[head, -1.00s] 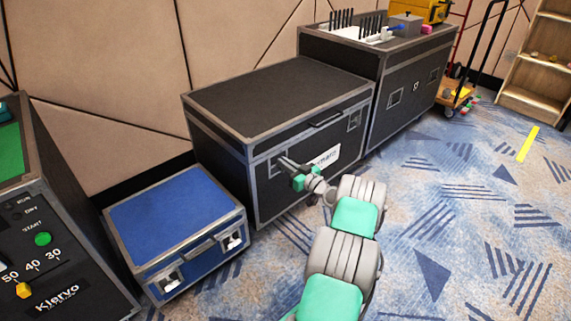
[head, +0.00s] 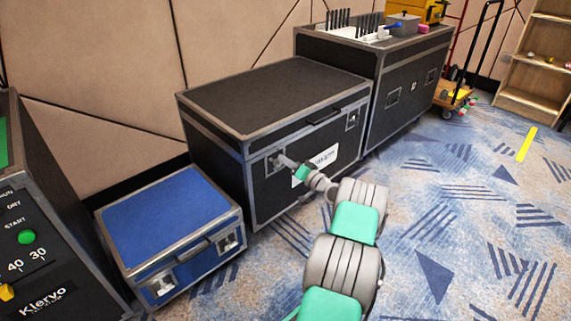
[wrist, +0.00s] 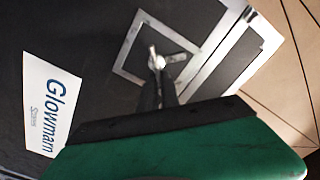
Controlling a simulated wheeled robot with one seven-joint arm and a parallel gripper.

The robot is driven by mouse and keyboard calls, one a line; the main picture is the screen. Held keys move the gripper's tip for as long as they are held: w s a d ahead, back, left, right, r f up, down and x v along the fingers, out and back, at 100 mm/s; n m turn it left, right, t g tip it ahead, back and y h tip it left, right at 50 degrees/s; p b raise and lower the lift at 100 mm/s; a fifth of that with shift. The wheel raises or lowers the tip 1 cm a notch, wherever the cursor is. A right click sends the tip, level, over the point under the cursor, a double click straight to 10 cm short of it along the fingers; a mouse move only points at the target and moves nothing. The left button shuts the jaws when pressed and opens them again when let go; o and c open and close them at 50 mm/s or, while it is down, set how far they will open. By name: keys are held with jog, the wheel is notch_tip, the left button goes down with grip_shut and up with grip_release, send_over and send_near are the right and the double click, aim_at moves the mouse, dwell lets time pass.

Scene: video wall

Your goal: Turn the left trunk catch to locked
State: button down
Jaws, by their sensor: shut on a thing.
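The large black trunk (head: 262,95) with grey metal edges stands against the wall. Its left catch (wrist: 178,57) shows in the wrist view as a light metal turning piece in a square recessed plate, turned at a slant to the plate's sides. My gripper (head: 284,161) is at this catch on the trunk's front; it also shows in the wrist view (wrist: 157,72), its dark fingers closed on the catch and hiding part of it. The right catch (head: 352,120) sits farther along the front, beyond the handle and white label.
A blue case (head: 165,225) stands left of the trunk, close beside it. A black control cabinet (head: 45,235) is at far left. A taller black case (head: 395,100) adjoins the trunk's right side. Patterned carpet (head: 450,200) in front is clear.

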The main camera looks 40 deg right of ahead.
jog(key=shift+f+m+b, duration=0.1)
jog(key=shift+f+m, duration=0.3)
jog(key=shift+m, duration=1.05)
jog(key=shift+f+m+b, duration=0.1)
jog(key=shift+f+m, duration=0.3)
jog(key=shift+m, duration=1)
jog(key=shift+f+m+b, duration=0.1)
jog(key=shift+f+m, duration=0.3)
jog(key=shift+m, duration=1.05)
jog(key=shift+a, duration=0.1)
jog(key=c, duration=1.6)
grip_release()
jog(key=shift+r, duration=0.15)
jog(key=shift+w+r, duration=0.1)
jog(key=shift+r, duration=0.05)
